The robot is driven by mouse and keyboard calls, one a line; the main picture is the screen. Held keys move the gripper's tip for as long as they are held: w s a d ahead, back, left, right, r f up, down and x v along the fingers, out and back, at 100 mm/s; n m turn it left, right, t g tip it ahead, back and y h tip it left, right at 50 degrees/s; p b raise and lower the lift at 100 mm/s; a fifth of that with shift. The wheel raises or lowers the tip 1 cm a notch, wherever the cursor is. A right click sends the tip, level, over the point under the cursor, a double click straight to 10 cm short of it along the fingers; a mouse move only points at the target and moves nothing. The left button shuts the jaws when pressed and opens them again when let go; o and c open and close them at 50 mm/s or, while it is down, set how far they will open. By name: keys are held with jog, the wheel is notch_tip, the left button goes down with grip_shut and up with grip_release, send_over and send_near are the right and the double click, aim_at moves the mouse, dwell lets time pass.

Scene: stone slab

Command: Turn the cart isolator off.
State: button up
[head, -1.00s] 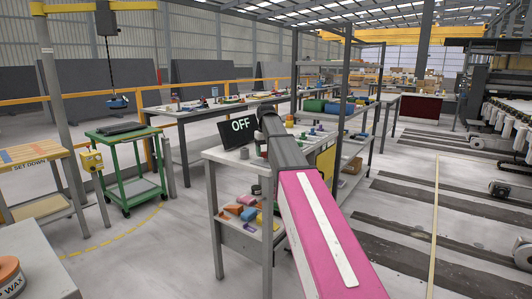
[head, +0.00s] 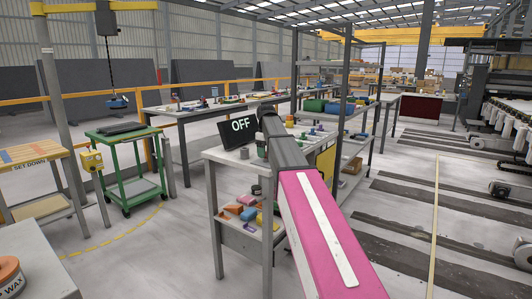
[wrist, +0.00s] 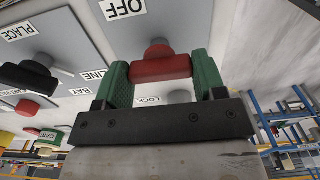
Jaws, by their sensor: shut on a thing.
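In the wrist view, a red handle (wrist: 160,68) stands out from a grey panel (wrist: 190,22) on a round red-brown hub. My gripper (wrist: 161,72) has its two green fingers at either end of this handle and is shut on it. The handle lies across the picture. An upside-down OFF label (wrist: 125,8) is above it and a LOCK label (wrist: 147,100) is below. A small CART tag (wrist: 47,137) shows at lower left; I cannot tell which switch it belongs to. In the head view my arm hides the gripper and handle.
In the wrist view, a black handle (wrist: 28,77) by a PLACE label and another red knob (wrist: 28,107) are on the left. In the head view, a dark OFF sign (head: 238,129) stands on a workbench (head: 225,155). A green cart (head: 125,160) is farther left.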

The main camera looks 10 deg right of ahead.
dwell(0.4)
jog(key=o, duration=0.9)
notch_tip(320, 180, up, 11)
jog(key=shift+f, duration=0.1)
